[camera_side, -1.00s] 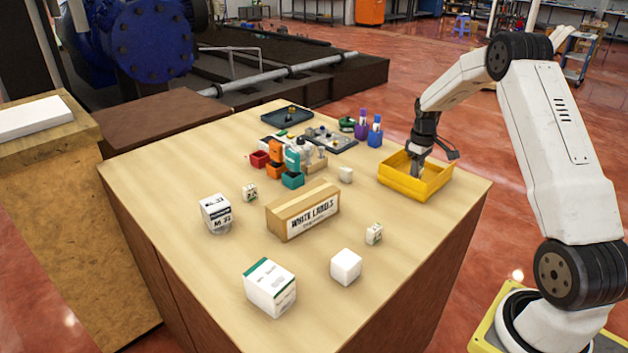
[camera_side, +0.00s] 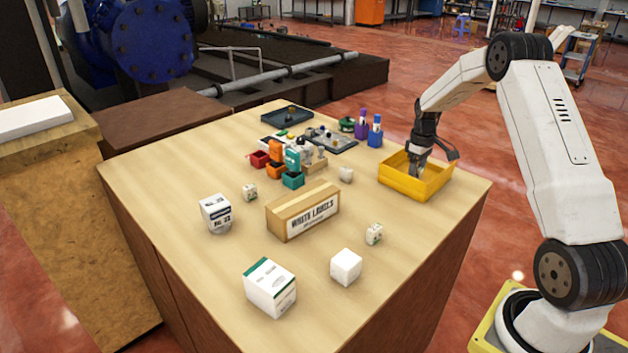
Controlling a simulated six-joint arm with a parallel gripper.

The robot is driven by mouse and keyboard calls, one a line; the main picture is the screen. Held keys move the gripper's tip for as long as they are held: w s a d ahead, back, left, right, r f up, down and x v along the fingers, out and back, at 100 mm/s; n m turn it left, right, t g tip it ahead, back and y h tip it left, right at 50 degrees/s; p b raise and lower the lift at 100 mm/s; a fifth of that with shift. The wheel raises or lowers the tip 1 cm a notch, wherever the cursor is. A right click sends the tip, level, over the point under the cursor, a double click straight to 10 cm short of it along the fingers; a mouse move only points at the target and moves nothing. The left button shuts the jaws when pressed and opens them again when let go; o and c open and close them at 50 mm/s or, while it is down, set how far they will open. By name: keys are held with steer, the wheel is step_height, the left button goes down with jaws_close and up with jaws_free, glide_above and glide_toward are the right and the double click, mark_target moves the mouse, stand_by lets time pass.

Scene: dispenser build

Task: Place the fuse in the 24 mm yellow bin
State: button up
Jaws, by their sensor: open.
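The yellow bin (camera_side: 405,186) stands at the right side of the table. My gripper (camera_side: 416,174) is open, with its fingertips down inside the bin. The near wall of the bin hides the bin's floor and the lowest part of the fingers. I cannot make out the fuse in this view; whether it lies in the bin cannot be told.
A box marked white labels (camera_side: 312,218) stands mid-table, with several white boxes and cubes (camera_side: 346,266) around it. Small red, orange and teal bins (camera_side: 293,180) stand behind it. Purple and blue bottles (camera_side: 375,132) and a dark tray (camera_side: 287,116) are at the back.

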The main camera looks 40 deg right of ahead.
step_height(320, 180, up, 12)
stand_by(0.6)
stand_by(0.5)
steer(key=s+a+f, duration=0.1)
steer(key=a, duration=0.8)
steer(key=s+a+f+t, duration=0.1)
steer(key=s+a+f, duration=0.1)
steer(key=a, duration=0.7)
steer(key=s+a+f+t, duration=0.1)
steer(key=s+a, duration=0.1)
steer(key=a, duration=0.7)
steer(key=shift+s+a+f, duration=0.2)
steer(key=shift+s+f, duration=0.05)
steer(key=shift+t, duration=0.3)
steer(key=s+a, duration=0.2)
steer(key=s+a+f, duration=0.1)
steer(key=s+a, duration=0.1)
steer(key=s, duration=0.1)
steer(key=s+a+f, duration=0.1)
steer(key=s+a, duration=0.1)
steer(key=shift+s+a+f, duration=0.2)
steer(key=shift+a, duration=0.15)
